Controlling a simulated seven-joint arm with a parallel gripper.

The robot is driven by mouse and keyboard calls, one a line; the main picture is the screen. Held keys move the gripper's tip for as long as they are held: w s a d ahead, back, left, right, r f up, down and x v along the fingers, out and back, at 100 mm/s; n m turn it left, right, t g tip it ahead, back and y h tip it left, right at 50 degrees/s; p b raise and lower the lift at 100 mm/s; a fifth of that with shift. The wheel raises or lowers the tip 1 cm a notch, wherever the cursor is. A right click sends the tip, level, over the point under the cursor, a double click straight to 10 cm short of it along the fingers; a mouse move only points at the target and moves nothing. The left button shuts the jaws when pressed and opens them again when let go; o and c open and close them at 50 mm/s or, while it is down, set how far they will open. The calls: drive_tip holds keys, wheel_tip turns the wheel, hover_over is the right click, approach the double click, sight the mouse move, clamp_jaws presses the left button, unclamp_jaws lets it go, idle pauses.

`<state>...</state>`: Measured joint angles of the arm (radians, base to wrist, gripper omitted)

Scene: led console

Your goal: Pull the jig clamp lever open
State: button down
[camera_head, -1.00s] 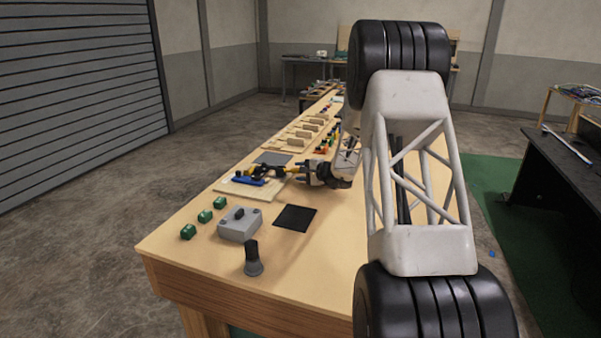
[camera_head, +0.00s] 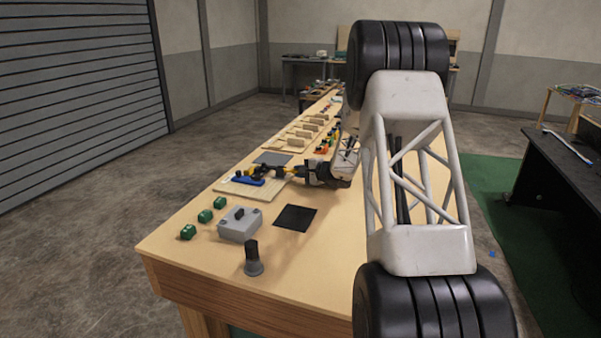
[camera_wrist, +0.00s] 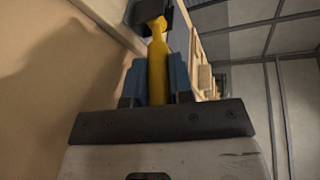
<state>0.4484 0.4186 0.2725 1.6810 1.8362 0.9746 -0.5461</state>
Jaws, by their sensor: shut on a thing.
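The jig clamp, with a blue base (camera_head: 243,180) and dark and yellow parts, sits on a light board (camera_head: 262,190) on the bench. Its yellow lever (camera_wrist: 158,68) lies between the two blue fingers of my gripper (camera_wrist: 158,85) in the wrist view, with a dark part (camera_wrist: 150,15) at its far end. My gripper (camera_head: 292,171) is shut on the lever from the right side of the clamp. In the head view the fingers and lever are small and partly overlap, so the exact lever angle is hard to tell.
A grey switch box (camera_head: 239,224), green blocks (camera_head: 205,216), a black pad (camera_head: 295,218) and a dark upright knob (camera_head: 253,258) stand nearer on the bench (camera_head: 200,268). Boards with wooden blocks (camera_head: 300,137) lie beyond the clamp. The bench's near right is clear.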

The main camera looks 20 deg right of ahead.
drive_tip(key=shift+r, duration=0.1)
drive_tip(key=shift+w+a+r+n+g+h, duration=0.15)
drive_tip(key=shift+r+n+g+h, duration=0.05)
drive_tip(key=shift+r+g+h, duration=0.45)
drive_tip(key=shift+w+a+r+n+g+h, duration=0.1)
drive_tip(key=shift+w+r+n+g+h, duration=0.1)
drive_tip(key=shift+r+g+h, duration=0.4)
drive_tip(key=shift+w+a+r+n+g+h, duration=0.1)
drive_tip(key=shift+w+a+r+g+h, duration=0.2)
drive_tip(key=shift+g, duration=0.3)
drive_tip(key=shift+w+a+r+n+g+h, duration=0.1)
drive_tip(key=shift+r+g+h, duration=0.1)
drive_tip(key=shift+g+h, duration=0.3)
drive_tip(key=shift+w+a+r+n+g+h, duration=0.15)
drive_tip(key=shift+a+r+g+h, duration=0.1)
drive_tip(key=shift+g, duration=0.4)
drive_tip(key=shift+w+a+r+g+h, duration=0.25)
drive_tip(key=shift+w+a+g+h, duration=0.05)
drive_tip(key=shift+g+h, duration=0.25)
drive_tip(key=shift+w+a+r+g+h, duration=0.25)
drive_tip(key=shift+g+h, duration=0.3)
drive_tip(key=shift+w+a+r+n+g+h, duration=0.2)
drive_tip(key=shift+w+a+n+g+h, duration=0.25)
drive_tip(key=shift+g+h, duration=0.5)
drive_tip(key=shift+w+a, duration=0.15)
drive_tip(key=c, duration=1)
unclamp_jaws()
drive_tip(key=shift+r, duration=0.2)
